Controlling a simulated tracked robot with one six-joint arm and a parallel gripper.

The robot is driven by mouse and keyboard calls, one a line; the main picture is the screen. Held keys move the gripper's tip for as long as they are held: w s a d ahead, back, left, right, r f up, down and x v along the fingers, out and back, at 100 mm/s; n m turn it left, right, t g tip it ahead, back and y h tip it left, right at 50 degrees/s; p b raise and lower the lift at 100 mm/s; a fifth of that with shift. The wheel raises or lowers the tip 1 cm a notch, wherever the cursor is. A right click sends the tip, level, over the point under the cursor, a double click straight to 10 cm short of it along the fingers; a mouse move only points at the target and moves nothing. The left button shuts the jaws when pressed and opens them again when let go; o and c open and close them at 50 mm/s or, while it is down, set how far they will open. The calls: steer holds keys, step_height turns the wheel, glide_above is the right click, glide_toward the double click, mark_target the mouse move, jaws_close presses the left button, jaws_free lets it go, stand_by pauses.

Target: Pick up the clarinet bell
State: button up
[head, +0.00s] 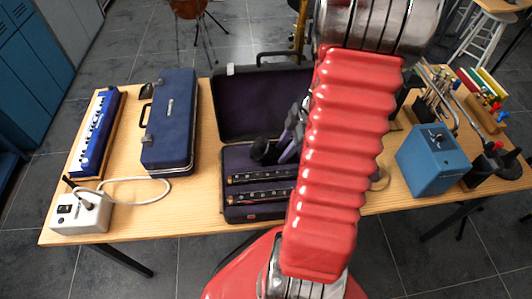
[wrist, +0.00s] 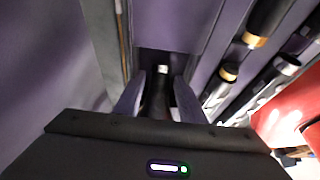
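The clarinet bell (head: 262,151) is a black flared piece. In the head view it is at the back of the open, purple-lined clarinet case (head: 232,214), near the lid hinge. My gripper (head: 287,147) is just right of it, partly hidden by my red arm. In the wrist view the gripper's two fingers (wrist: 158,98) stand on either side of a black piece, apparently the bell (wrist: 157,88), with a pale end beyond it. The gap looks nearly filled, but I cannot tell whether the fingers press on it.
Black clarinet joints (head: 262,176) lie in the case's front slots; they also show at the right in the wrist view (wrist: 219,86). The raised lid (head: 262,103) stands behind. A closed blue case (head: 170,120) and blue keyboard (head: 95,132) are left, a blue box (head: 432,158) right.

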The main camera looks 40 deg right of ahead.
mark_target(281, 154)
steer(key=shift+x, duration=1.2)
steer(key=shift+c, duration=0.6)
jaws_close()
step_height(281, 154, up, 10)
stand_by(0.4)
steer(key=shift+s, duration=0.15)
